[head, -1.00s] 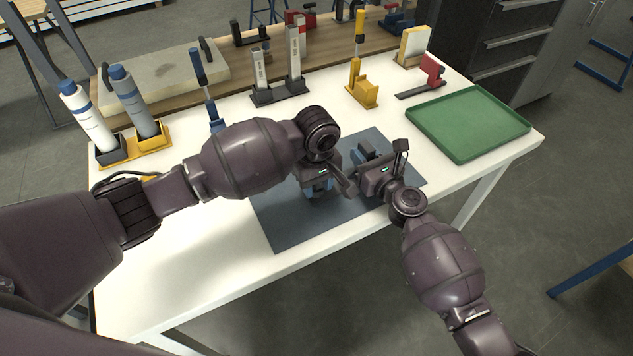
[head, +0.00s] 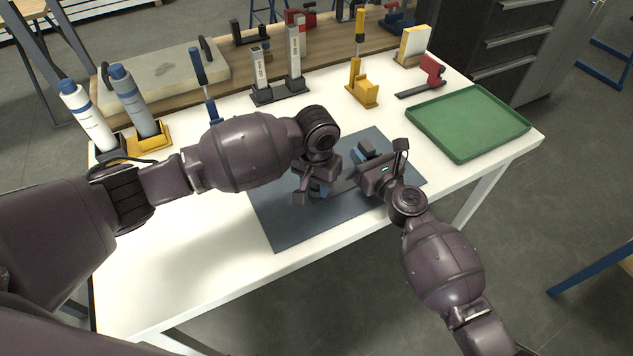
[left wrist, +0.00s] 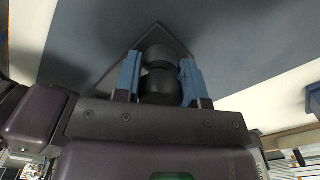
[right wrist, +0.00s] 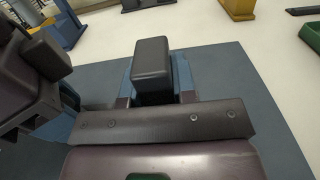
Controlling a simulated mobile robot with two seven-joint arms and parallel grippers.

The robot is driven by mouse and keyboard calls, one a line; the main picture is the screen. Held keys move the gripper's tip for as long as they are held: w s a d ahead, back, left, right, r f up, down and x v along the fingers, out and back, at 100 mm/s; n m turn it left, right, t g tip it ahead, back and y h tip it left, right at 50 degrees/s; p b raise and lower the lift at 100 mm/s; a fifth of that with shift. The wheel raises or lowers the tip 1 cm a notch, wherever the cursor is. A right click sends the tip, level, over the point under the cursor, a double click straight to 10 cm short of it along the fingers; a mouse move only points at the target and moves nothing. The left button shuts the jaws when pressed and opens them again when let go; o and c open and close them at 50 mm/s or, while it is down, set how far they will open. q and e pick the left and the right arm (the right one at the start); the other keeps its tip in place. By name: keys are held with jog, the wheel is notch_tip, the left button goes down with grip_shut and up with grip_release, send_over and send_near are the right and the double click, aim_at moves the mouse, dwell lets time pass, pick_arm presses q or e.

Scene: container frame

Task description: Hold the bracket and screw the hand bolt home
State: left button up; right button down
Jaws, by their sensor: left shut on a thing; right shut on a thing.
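My left gripper (head: 318,190) is over the dark mat. In the left wrist view its blue fingers (left wrist: 160,78) are shut on a black round knob, the hand bolt (left wrist: 161,90). A dark plate with a pointed corner (left wrist: 160,40) shows behind the knob. My right gripper (head: 366,158) is low over the mat to the right. In the right wrist view its blue fingers (right wrist: 153,85) are shut on a dark upright block, apparently part of the bracket (right wrist: 151,62). The bolt's thread and its seat are hidden.
The blue-grey mat (head: 290,228) lies on the white table (head: 180,270). A green tray (head: 470,122) is at the right. Two bottles (head: 137,103) stand at the left. Clamps and a yellow stand (head: 362,92) line the back. The table's front left is clear.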

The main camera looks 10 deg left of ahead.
pick_arm(q)
jog(key=m, duration=0.4)
jog(key=shift+m, duration=0.3)
jog(key=m, duration=0.8)
jog(key=shift+m, duration=0.3)
jog(key=m, duration=0.3)
jog(key=o, duration=1.1)
jog(key=shift+r, duration=0.1)
notch_tip(320, 180, up, 12)
jog(key=shift+f, duration=0.1)
